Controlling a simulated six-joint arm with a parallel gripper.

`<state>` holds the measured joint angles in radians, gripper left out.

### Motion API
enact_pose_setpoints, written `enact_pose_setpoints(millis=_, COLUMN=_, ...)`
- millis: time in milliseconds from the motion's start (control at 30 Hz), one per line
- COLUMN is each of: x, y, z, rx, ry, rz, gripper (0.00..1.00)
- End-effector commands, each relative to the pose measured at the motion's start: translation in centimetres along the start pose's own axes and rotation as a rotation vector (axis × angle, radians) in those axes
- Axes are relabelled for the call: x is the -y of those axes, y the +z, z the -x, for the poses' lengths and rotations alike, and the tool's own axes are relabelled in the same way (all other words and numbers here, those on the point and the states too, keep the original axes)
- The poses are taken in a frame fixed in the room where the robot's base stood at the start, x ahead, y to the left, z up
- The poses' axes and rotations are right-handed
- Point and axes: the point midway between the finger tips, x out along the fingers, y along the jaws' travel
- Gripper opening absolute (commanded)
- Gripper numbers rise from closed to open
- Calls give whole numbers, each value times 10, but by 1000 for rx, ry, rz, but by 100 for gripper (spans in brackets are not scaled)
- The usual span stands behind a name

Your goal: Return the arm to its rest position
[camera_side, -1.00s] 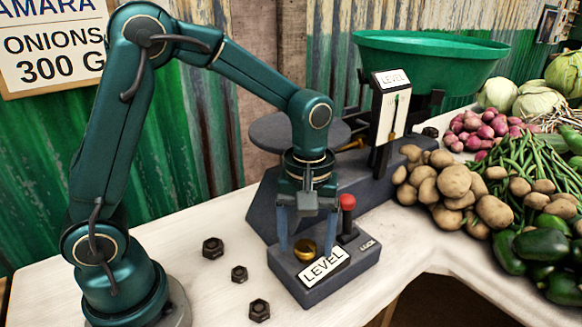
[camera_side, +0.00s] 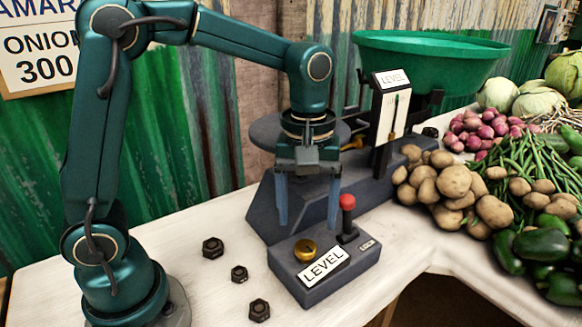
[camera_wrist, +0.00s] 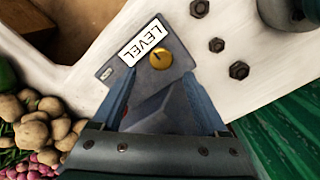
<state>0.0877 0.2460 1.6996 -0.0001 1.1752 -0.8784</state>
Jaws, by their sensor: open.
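My gripper (camera_side: 308,203) is open and empty, pointing down above the back part of the dark control box (camera_side: 347,272) marked LEVEL. Clear space shows between its fingers. In the wrist view my gripper (camera_wrist: 168,98) has its two blue fingers spread, with the box (camera_wrist: 120,72) and its brass knob (camera_wrist: 161,60) beyond them. In the side view the brass knob (camera_side: 305,250) sits on top of the box, below and apart from the fingertips. A red-topped lever (camera_side: 347,203) stands on the box, right of my gripper.
The balance scale stands behind, with a grey round plate (camera_side: 268,133), a green pan (camera_side: 430,62) and a LEVEL dial (camera_side: 390,105). Several dark nuts (camera_side: 239,273) lie on the white table. Potatoes (camera_side: 455,182) and other vegetables fill the right side.

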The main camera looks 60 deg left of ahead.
Motion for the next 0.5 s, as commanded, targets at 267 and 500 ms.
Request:
enact_pose_setpoints(millis=267, x=25, y=11, z=46, rx=-121, ry=131, rz=-29, gripper=76)
enact_pose_setpoints(millis=500, x=60, y=34, z=61, rx=-263, ry=217, rz=-239, gripper=76)
